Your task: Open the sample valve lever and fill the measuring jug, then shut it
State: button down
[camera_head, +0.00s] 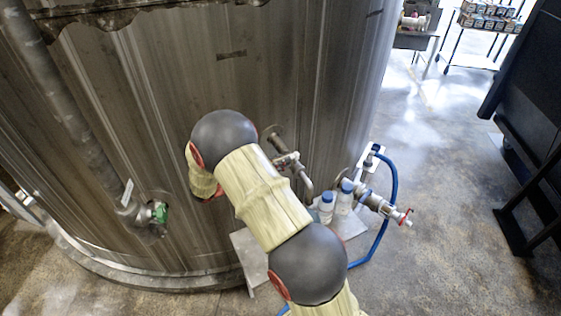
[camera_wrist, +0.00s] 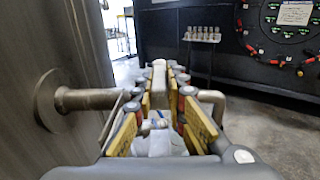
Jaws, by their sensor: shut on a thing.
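My gripper (camera_wrist: 160,85) shows in the wrist view, with yellow-padded fingers closed around a pale grey bar (camera_wrist: 158,74), which appears to be the sample valve lever. Beside it, the valve's metal pipe (camera_wrist: 92,98) comes out of a round flange on the tank wall. In the head view my arm hides the gripper, and the sample valve (camera_head: 288,160) with its bent spout shows just right of the arm. A whitish and blue shape (camera_wrist: 158,140) lies low between the fingers; I cannot tell what it is. I cannot make out the measuring jug.
Dark equipment (camera_head: 525,120) is at far right, with open floor between.

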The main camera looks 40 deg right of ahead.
jog(key=shift+s+n+t+p, duration=0.6)
jog(key=shift+n+t, duration=0.4)
jog(key=shift+t, duration=0.55)
jog(key=shift+s+n+t+p, duration=0.45)
jog(key=shift+n+t+p, duration=0.45)
jog(key=shift+t, duration=0.7)
jog(key=shift+s+n+t+p, duration=0.5)
jog(key=shift+n+t, duration=0.6)
jog(key=shift+t, duration=0.45)
jog(key=c, duration=1.8)
grip_release()
